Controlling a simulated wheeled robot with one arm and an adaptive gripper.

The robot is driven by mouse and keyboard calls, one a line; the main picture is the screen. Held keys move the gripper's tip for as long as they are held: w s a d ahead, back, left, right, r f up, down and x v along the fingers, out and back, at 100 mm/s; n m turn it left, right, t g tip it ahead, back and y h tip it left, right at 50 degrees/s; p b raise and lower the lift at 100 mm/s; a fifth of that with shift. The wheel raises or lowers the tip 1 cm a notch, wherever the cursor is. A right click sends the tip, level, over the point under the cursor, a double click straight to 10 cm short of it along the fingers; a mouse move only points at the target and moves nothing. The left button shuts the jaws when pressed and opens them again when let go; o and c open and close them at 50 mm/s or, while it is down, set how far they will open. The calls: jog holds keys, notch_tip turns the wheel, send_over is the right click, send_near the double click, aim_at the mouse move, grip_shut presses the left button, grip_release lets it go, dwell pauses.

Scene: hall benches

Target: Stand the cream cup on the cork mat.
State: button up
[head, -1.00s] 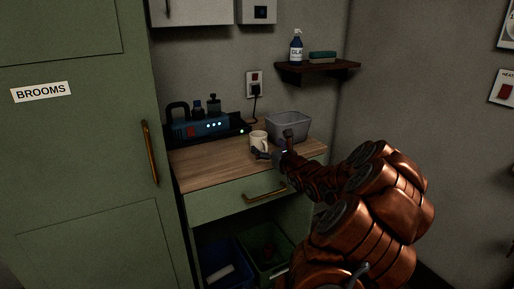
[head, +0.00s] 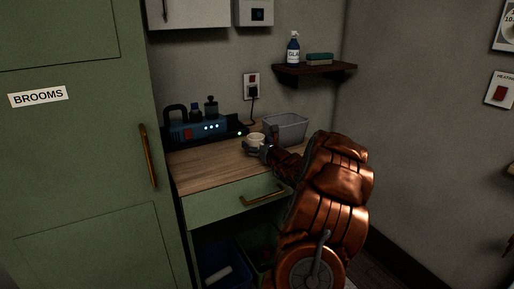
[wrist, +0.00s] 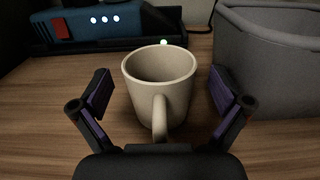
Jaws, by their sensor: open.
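The cream cup (wrist: 146,93) stands upright on the wooden counter, its handle turned toward my gripper in the wrist view. In the head view the cup (head: 255,137) is partly hidden by my gripper (head: 258,149). My gripper (wrist: 160,108) is open, with one finger on each side of the cup's near part. Gaps show between the fingers and the cup, and nothing is held. I see no cork mat in either view.
A grey bin (head: 287,128) stands close to the right of the cup. A blue device with lights (head: 200,128) sits on a dark base behind left. The wooden counter (head: 205,170) is clear at the front left. A shelf (head: 315,69) hangs above.

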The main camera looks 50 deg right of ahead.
jog(key=c, duration=1.3)
jog(key=shift+r, duration=0.1)
